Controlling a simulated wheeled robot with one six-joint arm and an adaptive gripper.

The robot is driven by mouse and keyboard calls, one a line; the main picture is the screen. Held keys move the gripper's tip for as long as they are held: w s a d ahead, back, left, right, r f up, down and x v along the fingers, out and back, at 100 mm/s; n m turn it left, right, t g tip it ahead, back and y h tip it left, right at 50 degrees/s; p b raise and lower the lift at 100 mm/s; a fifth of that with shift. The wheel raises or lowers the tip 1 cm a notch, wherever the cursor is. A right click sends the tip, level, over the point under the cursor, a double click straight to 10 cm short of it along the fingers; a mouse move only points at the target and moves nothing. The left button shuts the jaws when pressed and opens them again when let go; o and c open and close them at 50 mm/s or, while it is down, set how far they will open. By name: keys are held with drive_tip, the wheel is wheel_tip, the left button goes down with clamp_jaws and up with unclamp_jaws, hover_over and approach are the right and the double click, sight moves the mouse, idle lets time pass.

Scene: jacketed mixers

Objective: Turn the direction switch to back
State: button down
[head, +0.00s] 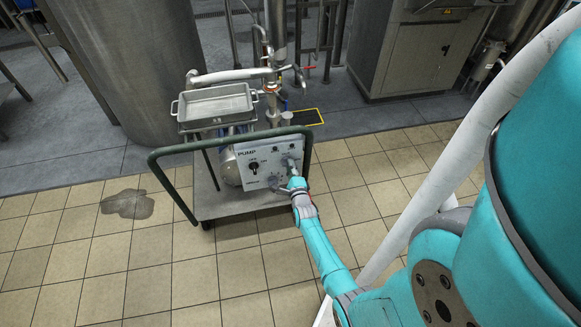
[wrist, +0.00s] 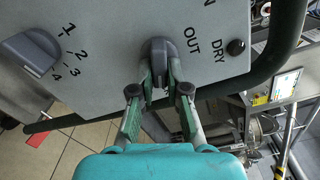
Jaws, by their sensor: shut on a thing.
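The grey pump panel (head: 262,180) is mounted on a cart, with a black rotary knob on its left side. My gripper (head: 292,174) reaches its right side and hides part of it. In the wrist view, my gripper (wrist: 161,76) is shut on a dark grey switch knob (wrist: 162,50), one finger on each side. The letters "OUT" stand just right of this knob. No label reading "back" is readable; lettering at the top edge is cut off.
In the wrist view, a grey dial (wrist: 30,52) numbered 1 to 4 is on the left, and a black button (wrist: 236,47) by "DRY" on the right. The cart's green handrail (head: 225,143) runs around the panel.

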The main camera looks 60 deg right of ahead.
drive_tip(key=shift+f, duration=0.1)
drive_tip(key=c, duration=1.2)
unclamp_jaws()
drive_tip(key=shift+o, duration=0.2)
drive_tip(key=v, duration=1.2)
